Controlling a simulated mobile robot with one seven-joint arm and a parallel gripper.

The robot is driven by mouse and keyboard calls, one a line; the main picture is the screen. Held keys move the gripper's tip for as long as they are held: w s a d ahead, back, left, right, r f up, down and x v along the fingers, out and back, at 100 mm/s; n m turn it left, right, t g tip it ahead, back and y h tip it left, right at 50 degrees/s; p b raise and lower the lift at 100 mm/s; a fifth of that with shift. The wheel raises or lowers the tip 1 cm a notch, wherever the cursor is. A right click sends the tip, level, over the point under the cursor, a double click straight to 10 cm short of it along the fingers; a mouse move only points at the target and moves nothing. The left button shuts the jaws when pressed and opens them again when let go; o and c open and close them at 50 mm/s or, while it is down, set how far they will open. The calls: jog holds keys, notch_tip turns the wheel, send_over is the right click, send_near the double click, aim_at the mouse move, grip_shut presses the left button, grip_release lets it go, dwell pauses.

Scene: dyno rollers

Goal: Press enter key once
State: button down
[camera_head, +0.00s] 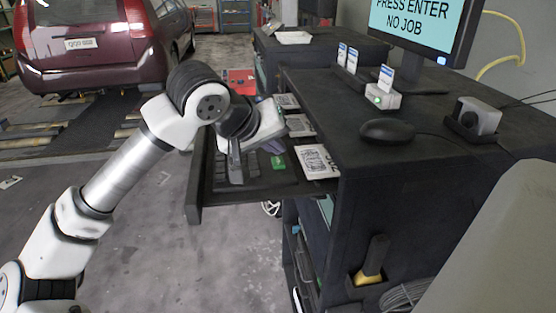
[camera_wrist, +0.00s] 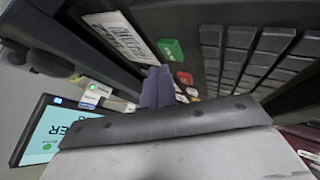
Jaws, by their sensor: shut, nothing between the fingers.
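A keyboard (camera_head: 230,168) with dark keys lies on the pulled-out drawer of the dark cabinet, and its dark keys also show in the wrist view (camera_wrist: 245,50). A green key (camera_head: 278,162) sits at the keyboard's right side; it shows in the wrist view (camera_wrist: 171,49) with a pale mark on it. Red keys (camera_wrist: 184,77) are beside it. My gripper (camera_head: 272,147) is above the keyboard near the green key. Its purple-grey fingers (camera_wrist: 157,86) are shut and empty. Their tips appear close to the green key; I cannot tell whether they touch. The monitor (camera_head: 411,22) reads "PRESS ENTER NO JOB".
A printed card (camera_head: 316,161) lies on the drawer right of the green key. The cabinet top (camera_head: 330,92) holds a black mouse (camera_head: 387,131), a small white device (camera_head: 382,97) and a grey device (camera_head: 478,118). A dark red car (camera_head: 95,45) stands behind left. Floor left is open.

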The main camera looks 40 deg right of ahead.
aim_at(275, 163)
jog(key=shift+f, duration=0.2)
jog(key=shift+f+b, duration=0.25)
jog(key=shift+b, duration=0.45)
jog(key=shift+f+b, duration=0.4)
jog(key=shift+b, duration=0.1)
dwell(0.4)
dwell(0.4)
jog(key=shift+r+p, duration=0.35)
jog(key=shift+r, duration=0.45)
jog(key=shift+r+p, duration=1.5)
jog(key=shift+r, duration=1.05)
